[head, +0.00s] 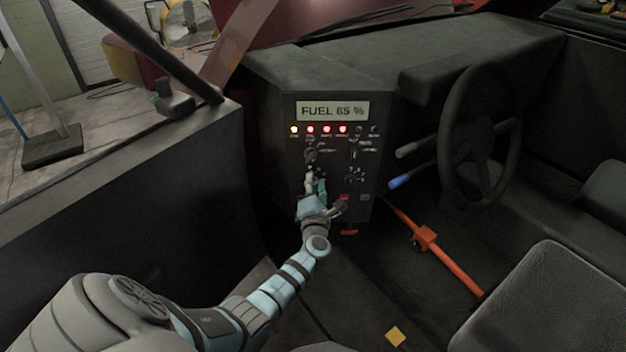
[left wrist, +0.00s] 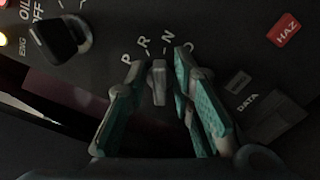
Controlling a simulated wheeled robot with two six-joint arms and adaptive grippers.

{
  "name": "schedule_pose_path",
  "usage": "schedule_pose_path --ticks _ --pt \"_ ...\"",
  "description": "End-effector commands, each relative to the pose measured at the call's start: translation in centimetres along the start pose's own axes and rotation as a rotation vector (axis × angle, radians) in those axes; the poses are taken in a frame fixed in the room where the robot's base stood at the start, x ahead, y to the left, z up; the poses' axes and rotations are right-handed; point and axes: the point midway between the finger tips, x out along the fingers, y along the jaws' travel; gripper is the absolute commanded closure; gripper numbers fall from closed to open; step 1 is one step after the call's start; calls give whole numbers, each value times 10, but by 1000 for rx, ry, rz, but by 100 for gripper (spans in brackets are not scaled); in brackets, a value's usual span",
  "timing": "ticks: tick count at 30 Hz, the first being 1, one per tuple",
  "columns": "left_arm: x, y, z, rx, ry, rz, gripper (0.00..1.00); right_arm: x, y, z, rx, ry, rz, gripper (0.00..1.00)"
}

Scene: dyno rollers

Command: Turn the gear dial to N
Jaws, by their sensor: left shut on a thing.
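The gear dial (left wrist: 158,84) is a small grey knob on the dark panel, with the letters P, R, N and D in an arc above it in the left wrist view. Its narrow end points up toward the gap between R and N, closer to N; I cannot tell the exact setting. My left gripper (head: 315,187) reaches the lower left of the panel in the head view. In the left wrist view its teal-padded fingers (left wrist: 159,78) are on either side of the knob, shut on it. In the head view the gripper hides the dial. My right gripper is out of view.
The black panel carries a FUEL 65 % display (head: 332,111) and a row of lights. A black knob (left wrist: 62,38) and a red HAZ button (left wrist: 285,29) flank the dial. A steering wheel (head: 484,125) and an orange lever (head: 425,238) are to the right.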

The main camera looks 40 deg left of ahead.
Motion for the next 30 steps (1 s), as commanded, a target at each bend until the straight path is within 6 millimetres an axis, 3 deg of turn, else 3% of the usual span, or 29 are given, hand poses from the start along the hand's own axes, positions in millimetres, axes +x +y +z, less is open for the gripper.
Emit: schedule_pose_path --ticks 10,26,27,30 --pt "-1 -2 -1 145 1 -2 100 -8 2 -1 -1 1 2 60" --pt "-1 -3 -1 168 1 -2 100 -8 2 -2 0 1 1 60" --pt "-1 -3 -1 168 1 -2 72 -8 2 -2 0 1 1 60" --pt "0 -3 -1 168 1 -2 70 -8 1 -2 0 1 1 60"
